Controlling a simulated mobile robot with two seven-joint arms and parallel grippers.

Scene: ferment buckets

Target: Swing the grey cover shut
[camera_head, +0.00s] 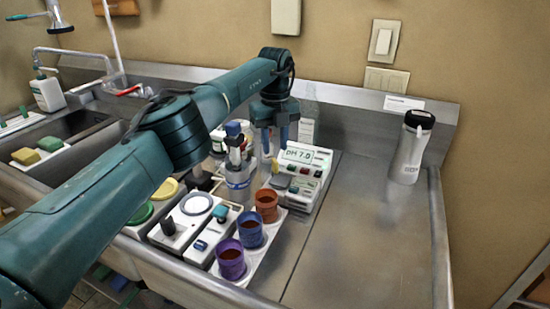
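A white pH meter (303,158) with a lit "pH 7.0" display stands on the steel counter near the back. A small grey piece (281,182) at its lower left may be the grey cover, but I cannot tell for sure, nor how far it stands open. My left gripper (275,137) is behind and above the meter's left side, fingers pointing down. The fingers look apart with nothing between them. My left arm crosses the view from the lower left and hides part of the counter. My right gripper is out of view.
An orange cup (266,205), a blue cup (250,230) and a purple cup (231,264) stand in a row before the meter. A scale (197,204) and a clear bottle (239,183) are to the left. A steel flask (411,147) stands back right; the right counter is clear.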

